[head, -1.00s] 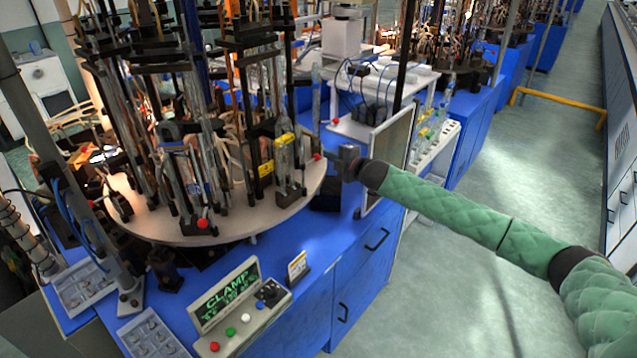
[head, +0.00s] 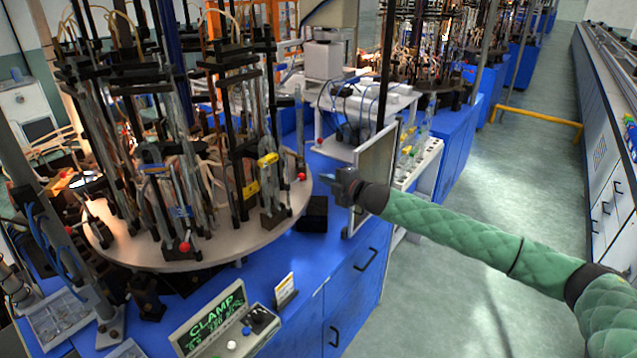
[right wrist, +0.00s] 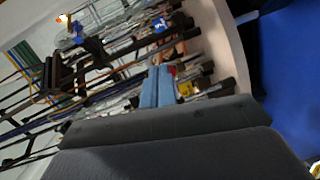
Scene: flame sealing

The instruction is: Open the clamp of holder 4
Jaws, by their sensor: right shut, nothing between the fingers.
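The round turntable (head: 215,248) carries several dark upright holders with glass tubes. The holder at its right edge has a yellow clamp part (head: 268,160) and a red-tipped lever (head: 302,177). Another holder at the front has a red knob (head: 184,247). I cannot read which holder is number 4. My right gripper (head: 328,181) is shut and empty, just right of the red-tipped lever, apart from it in the head view. In the right wrist view its bluish fingers (right wrist: 158,86) lie together, pointing toward the holders (right wrist: 190,88). My left gripper is not in view.
A console with a green "CLAMP" display (head: 216,318) stands on the blue bench (head: 300,272) in front. A framed panel (head: 374,170) stands behind my right gripper. A white bench unit (head: 365,100) is at the back.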

